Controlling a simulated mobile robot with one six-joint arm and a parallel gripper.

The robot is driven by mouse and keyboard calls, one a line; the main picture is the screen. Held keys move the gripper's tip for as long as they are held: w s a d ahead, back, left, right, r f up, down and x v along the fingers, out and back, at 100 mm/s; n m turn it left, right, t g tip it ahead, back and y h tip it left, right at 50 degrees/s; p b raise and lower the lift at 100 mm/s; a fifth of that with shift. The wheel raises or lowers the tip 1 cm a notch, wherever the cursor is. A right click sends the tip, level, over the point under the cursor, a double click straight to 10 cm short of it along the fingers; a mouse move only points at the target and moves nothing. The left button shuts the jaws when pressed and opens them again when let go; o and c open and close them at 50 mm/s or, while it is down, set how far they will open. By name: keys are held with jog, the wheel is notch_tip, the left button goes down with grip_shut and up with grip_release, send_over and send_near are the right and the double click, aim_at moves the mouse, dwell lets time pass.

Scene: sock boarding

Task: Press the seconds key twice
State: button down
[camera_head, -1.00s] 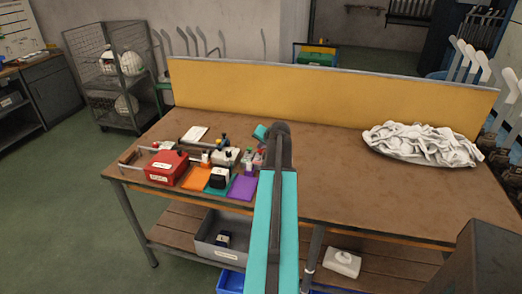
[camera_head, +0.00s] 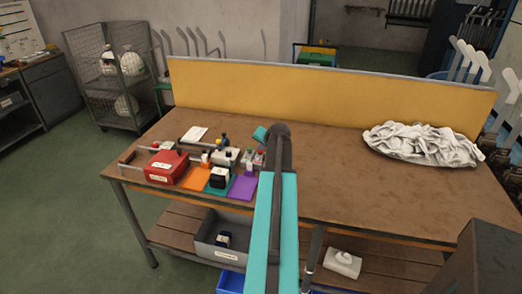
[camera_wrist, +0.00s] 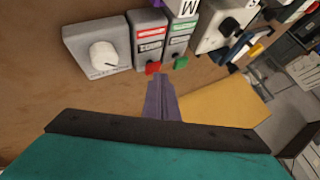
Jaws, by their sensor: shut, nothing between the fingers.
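In the wrist view two narrow grey boxes stand side by side. One has a red label and a red key (camera_wrist: 153,68). The other has a green label and a green key (camera_wrist: 181,62). The lettering is too small to read, so I cannot tell which is the seconds key. My gripper (camera_wrist: 158,80) is shut and empty, its narrow purple-grey tip just in front of the red and green keys. I cannot tell whether it touches either key. In the head view the red-topped box (camera_head: 248,157) and green-topped box (camera_head: 260,157) sit just left of my arm.
A grey box with a white knob (camera_wrist: 103,55) stands beside the keys. A red box (camera_head: 166,168), orange pad (camera_head: 197,178) and purple pad (camera_head: 243,187) crowd the bench's left. A white cloth heap (camera_head: 422,143) lies right. The yellow panel (camera_head: 330,95) bounds the back.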

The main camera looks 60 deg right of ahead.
aim_at(261, 152)
jog(key=shift+f, duration=0.15)
dwell(0.5)
jog(key=shift+r+p, duration=0.5)
jog(key=shift+r, duration=0.6)
jog(key=shift+r, duration=0.1)
jog(key=shift+r+p, duration=1.3)
jog(key=shift+r, duration=1.1)
